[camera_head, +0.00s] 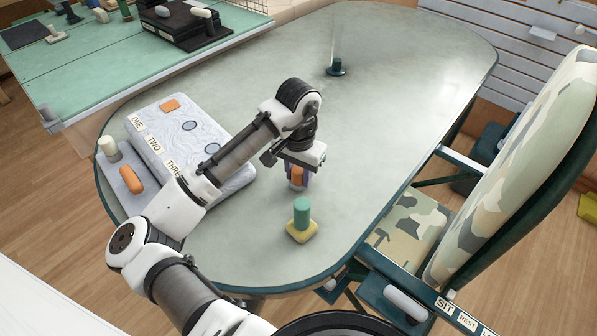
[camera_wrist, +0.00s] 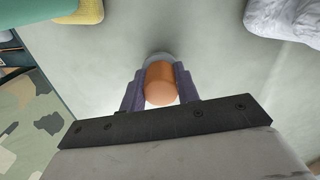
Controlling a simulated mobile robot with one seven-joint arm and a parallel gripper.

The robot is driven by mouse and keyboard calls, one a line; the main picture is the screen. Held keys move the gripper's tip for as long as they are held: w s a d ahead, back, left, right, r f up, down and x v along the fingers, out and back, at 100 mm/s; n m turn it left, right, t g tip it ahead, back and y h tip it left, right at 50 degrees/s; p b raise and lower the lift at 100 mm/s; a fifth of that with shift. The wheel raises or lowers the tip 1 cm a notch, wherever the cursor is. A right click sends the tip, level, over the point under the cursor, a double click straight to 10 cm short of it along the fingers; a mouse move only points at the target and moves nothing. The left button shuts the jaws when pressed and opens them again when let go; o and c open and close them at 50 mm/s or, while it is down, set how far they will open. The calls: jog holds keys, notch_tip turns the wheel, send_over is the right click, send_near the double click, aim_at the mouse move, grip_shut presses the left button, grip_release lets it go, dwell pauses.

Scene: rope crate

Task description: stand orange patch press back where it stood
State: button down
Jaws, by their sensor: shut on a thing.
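My gripper (camera_head: 297,172) is shut on the orange patch press, a press with an upright orange cylinder handle (camera_wrist: 160,82). A little of its grey-blue base (camera_wrist: 159,56) shows beyond the handle in the wrist view. In the head view only a bit of orange (camera_head: 297,180) shows between the fingers. The press is over the table (camera_head: 390,95), right of the labelled marbled block; I cannot tell whether its base touches the table. The marbled block (camera_head: 228,150) carries ONE, TWO and a partly hidden label, with an orange patch (camera_head: 170,105) by ONE.
A press with a green handle (camera_head: 302,212) and yellow base stands just in front of my gripper. An orange-handled item (camera_head: 131,179) and a pale cylinder (camera_head: 109,148) are left of the block. A dark green stand (camera_head: 337,68) is farther back. The table's right side is clear; a camouflage chair (camera_head: 510,170) adjoins it.

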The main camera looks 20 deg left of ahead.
aim_at(299, 170)
jog(key=shift+f+b, duration=0.3)
jog(key=shift+f, duration=0.25)
jog(key=c, duration=0.9)
grip_release()
jog(key=shift+c, duration=0.2)
jog(key=shift+r, duration=0.1)
notch_tip(299, 170, up, 14)
jog(key=shift+p, duration=0.4)
